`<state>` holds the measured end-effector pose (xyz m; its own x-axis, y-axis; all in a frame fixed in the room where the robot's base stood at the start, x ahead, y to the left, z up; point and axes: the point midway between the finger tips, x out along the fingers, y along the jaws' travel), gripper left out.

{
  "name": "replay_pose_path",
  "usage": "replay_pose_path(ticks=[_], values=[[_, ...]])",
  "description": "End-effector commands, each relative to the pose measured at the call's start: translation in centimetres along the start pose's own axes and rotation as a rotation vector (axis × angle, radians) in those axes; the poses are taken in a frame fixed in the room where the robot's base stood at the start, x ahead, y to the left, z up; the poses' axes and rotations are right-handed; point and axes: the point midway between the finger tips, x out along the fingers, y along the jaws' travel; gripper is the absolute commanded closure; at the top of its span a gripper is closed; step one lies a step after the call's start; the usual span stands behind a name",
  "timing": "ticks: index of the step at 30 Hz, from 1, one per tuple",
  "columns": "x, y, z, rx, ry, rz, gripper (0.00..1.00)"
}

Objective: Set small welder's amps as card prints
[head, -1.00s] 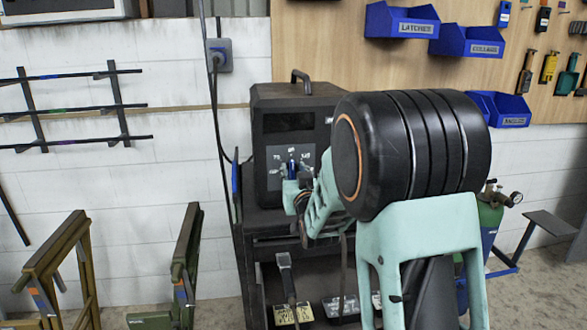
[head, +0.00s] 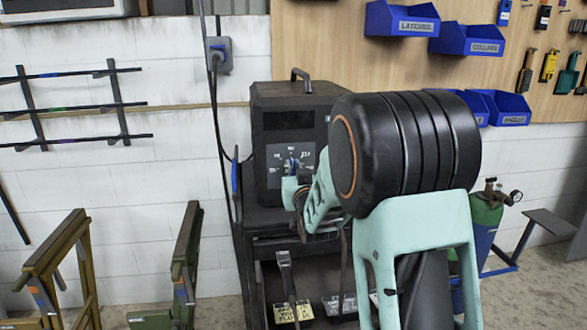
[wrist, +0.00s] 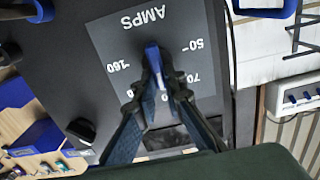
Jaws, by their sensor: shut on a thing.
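The small welder (head: 290,105) is a black box with a top handle, standing on a black cart. Its grey amps panel (head: 277,157) faces me. In the wrist view the panel (wrist: 112,38) appears upside down, with "AMPS", 50, 70 and 160 readable and other marks hidden by my fingers. My gripper (wrist: 158,80) is shut on the blue amps knob (wrist: 152,56) in the middle of the panel. I cannot tell exactly which mark the knob points at. In the head view my gripper (head: 292,178) is at the panel. A handwritten card (head: 293,312) lies low on the cart, only partly readable.
A cable hangs from a wall socket (head: 219,55) left of the welder. Green metal frames (head: 185,265) stand at left. A green gas cylinder (head: 487,220) stands right, behind my arm. Blue labelled bins (head: 400,20) hang on the board. A black knob (wrist: 81,130) sits beside the panel.

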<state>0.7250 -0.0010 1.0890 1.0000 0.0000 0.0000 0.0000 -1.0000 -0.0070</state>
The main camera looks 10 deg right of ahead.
Motion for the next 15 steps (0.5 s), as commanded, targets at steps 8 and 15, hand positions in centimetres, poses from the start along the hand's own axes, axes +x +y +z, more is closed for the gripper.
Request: replay_pose_path(ticks=[8,15], values=[[0.01,0.2,0.4,0.1,0.002,0.001,1.0],[0.02,0.53,0.66,0.291,0.004,0.001,1.0]])
